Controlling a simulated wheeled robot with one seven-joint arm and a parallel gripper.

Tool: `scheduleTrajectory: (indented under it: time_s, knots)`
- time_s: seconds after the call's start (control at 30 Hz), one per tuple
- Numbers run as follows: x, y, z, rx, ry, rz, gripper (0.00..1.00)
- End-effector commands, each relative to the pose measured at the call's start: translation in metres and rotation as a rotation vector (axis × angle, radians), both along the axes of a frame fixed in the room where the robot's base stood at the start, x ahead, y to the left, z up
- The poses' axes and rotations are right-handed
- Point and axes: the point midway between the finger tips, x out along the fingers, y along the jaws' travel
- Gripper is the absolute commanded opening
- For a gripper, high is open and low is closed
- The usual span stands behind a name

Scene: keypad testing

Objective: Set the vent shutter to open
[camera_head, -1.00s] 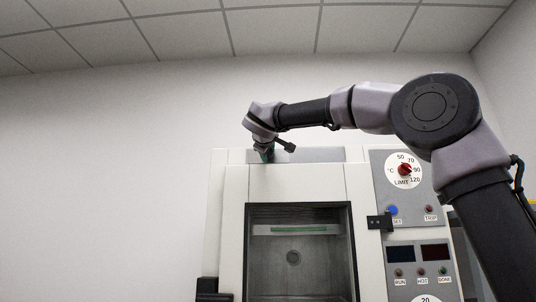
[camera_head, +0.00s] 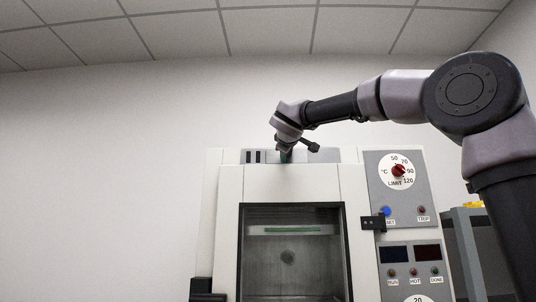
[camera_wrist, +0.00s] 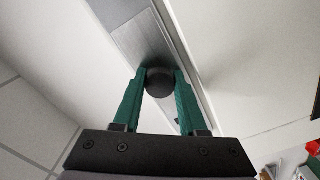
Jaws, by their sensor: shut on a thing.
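The vent shutter (camera_head: 325,156) is a grey plate on the top front of the white oven, with a round black knob (camera_wrist: 160,83). Dark vent slots (camera_head: 254,156) show to the left of the plate. My gripper (camera_head: 286,157) reaches down to the shutter from above. In the wrist view its green fingers (camera_wrist: 160,76) are shut on the black knob, one on each side. The plate (camera_wrist: 137,40) also shows behind the knob there. The knob is hidden by my gripper in the head view.
The oven's glass window (camera_head: 292,255) is below the shutter. To the right is a panel with a red limit dial (camera_head: 398,170), a blue button (camera_head: 386,211) and dark displays. A grey cabinet (camera_head: 470,245) stands at far right.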

Motion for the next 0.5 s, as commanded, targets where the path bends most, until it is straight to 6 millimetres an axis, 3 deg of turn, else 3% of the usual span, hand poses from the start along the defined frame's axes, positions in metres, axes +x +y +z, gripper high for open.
scheduleTrajectory:
  time_s: [0.03, 0.2, 0.5]
  knots:
    - [0.0, -0.018, 0.0, 0.001, 0.001, -0.007, 0.0]
    - [-0.001, -0.052, -0.001, 0.002, 0.002, -0.005, 0.0]
    - [-0.002, -0.063, -0.001, 0.001, 0.001, -0.002, 0.0]
